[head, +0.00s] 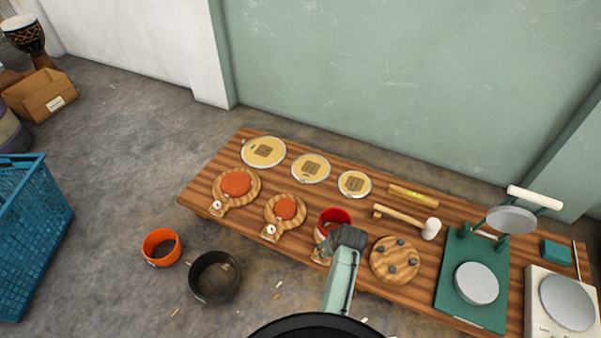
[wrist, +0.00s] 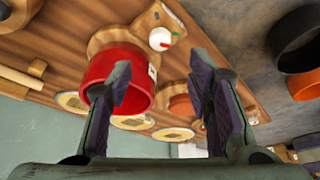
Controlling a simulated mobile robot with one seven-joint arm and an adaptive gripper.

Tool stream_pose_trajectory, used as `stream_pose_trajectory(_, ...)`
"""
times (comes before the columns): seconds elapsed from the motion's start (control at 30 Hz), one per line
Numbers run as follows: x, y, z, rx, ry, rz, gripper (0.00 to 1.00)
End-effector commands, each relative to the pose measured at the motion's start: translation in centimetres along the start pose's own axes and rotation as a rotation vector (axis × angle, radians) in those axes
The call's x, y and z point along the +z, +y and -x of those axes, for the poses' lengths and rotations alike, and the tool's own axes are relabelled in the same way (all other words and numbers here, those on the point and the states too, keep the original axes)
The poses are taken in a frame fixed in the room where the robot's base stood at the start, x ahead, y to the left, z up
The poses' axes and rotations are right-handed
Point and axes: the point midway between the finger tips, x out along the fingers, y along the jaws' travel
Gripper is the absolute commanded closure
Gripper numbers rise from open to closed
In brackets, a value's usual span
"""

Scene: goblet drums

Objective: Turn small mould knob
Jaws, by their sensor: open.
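The small mould is a round wooden paddle whose handle (head: 321,253) shows beside my gripper in the head view. A red ring or cup (head: 333,215) stands on it; in the wrist view the red piece (wrist: 117,62) is large, behind my left-hand finger. The small mould's knob (wrist: 160,39) is white with a red mark and sits on the wooden handle (wrist: 168,18). It appears between and beyond my fingertips, apart from them. My gripper (wrist: 160,70) is open and empty. In the head view my gripper (head: 349,237) hides the knob and part of the mould.
Round yellow discs (head: 311,168) line the back. A mallet (head: 430,229), a pegged round board (head: 383,275) and a green press (head: 450,300) are to the right. Orange and black rings (head: 216,291) are on the floor.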

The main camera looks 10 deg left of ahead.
Motion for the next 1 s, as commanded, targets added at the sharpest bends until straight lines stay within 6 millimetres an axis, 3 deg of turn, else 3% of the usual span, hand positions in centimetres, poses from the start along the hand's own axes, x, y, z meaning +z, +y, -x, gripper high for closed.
stream_pose_trajectory(0.03, -0.2, 0.0, 1.0, 0.003, 0.004, 0.002, 0.53)
stream_pose_trajectory(0.47, -8.5, -0.7, 4.0, 0.071, 0.157, 0.064, 0.53)
stream_pose_trajectory(1.0, -17.8, -3.0, 9.0, 0.128, 0.354, 0.128, 0.53)
